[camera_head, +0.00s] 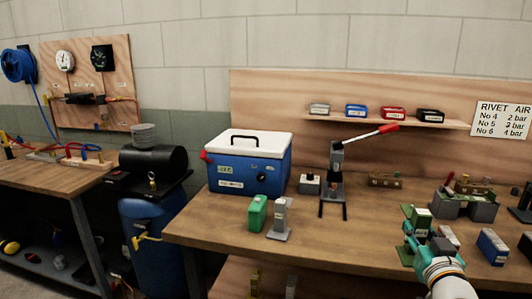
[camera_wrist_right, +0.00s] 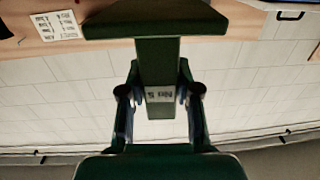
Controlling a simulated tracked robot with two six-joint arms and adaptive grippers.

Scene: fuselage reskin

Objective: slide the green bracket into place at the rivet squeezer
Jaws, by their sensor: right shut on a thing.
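The rivet squeezer (camera_head: 337,168) stands upright on the bench, with a long red-tipped lever rising to the right and two dark rails reaching toward the front edge. My right gripper (camera_head: 411,238) is shut on a green bracket (camera_head: 421,217) at the bench's front right, apart from the squeezer. In the right wrist view the green bracket (camera_wrist_right: 158,65) sits between the two fingers (camera_wrist_right: 158,98), its pale label upside down. Whether the bracket touches the bench I cannot tell. My left gripper is not in view.
Another green block (camera_head: 257,212) and a grey bracket (camera_head: 280,216) stand left of the rails. A blue cooler box (camera_head: 250,165) is behind them. A blue box (camera_head: 492,246) and a grey fixture (camera_head: 466,207) are at right. The bench between the rails and my right gripper looks clear.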

